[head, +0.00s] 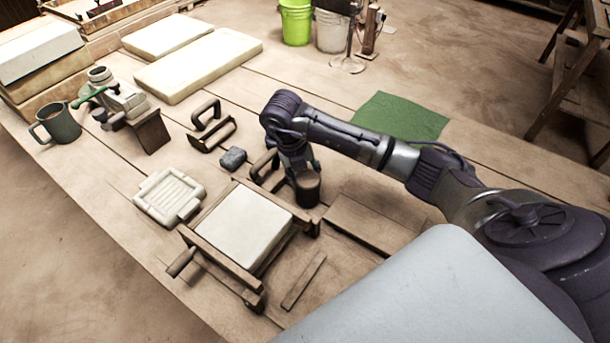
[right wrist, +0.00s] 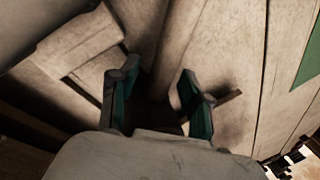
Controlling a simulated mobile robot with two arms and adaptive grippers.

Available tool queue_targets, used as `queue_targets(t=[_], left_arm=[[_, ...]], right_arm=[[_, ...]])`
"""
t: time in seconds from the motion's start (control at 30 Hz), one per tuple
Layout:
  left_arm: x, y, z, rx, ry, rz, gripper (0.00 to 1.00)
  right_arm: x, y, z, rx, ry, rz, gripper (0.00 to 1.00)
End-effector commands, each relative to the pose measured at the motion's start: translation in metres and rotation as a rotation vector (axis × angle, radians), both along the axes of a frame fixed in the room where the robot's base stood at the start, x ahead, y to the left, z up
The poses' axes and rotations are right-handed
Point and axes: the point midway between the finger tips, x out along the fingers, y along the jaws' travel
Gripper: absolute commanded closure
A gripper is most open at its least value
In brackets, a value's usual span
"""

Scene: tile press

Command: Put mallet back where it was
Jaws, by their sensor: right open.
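A dark, round, upright block (head: 307,190) stands on the bench just right of the press frame. It may be the mallet, but I cannot tell for sure. My right gripper (head: 293,165) is low over the bench, right beside this block and behind the press. In the right wrist view the two green-padded fingers (right wrist: 157,105) are spread apart, with a dark patch between them. I cannot make out any object held there. The wooden press frame (head: 213,259) carries a pale slab (head: 244,226). My left gripper is out of view.
A pale ribbed tile mould (head: 170,196) lies left of the press, with a grey block (head: 232,158) behind it. Wooden-handled tools (head: 214,136), a mug (head: 58,123) and a wooden stand (head: 150,131) are farther left. A green cloth (head: 402,117) lies at right. A thin batten (head: 303,282) lies in front.

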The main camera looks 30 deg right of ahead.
Motion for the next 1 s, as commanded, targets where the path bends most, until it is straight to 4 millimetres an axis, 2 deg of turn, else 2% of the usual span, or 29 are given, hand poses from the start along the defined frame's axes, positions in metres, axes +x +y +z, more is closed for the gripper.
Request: queue_targets(t=[0.23, 0.4, 0.5, 0.7, 1.0], left_arm=[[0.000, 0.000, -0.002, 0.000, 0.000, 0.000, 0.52], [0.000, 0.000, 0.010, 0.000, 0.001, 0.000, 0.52], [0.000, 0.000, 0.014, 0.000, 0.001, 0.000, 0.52], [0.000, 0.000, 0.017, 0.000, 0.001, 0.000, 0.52], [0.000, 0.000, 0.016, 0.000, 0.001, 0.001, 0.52]], right_arm=[[0.006, 0.010, 0.045, 0.000, -0.007, 0.003, 0.52], [0.008, 0.016, 0.085, -0.002, -0.007, 0.003, 0.52], [0.009, 0.019, 0.100, -0.001, -0.005, 0.001, 0.52], [0.010, 0.023, 0.114, 0.000, -0.002, 0.001, 0.52], [0.010, 0.024, 0.115, 0.001, -0.001, 0.000, 0.52]])
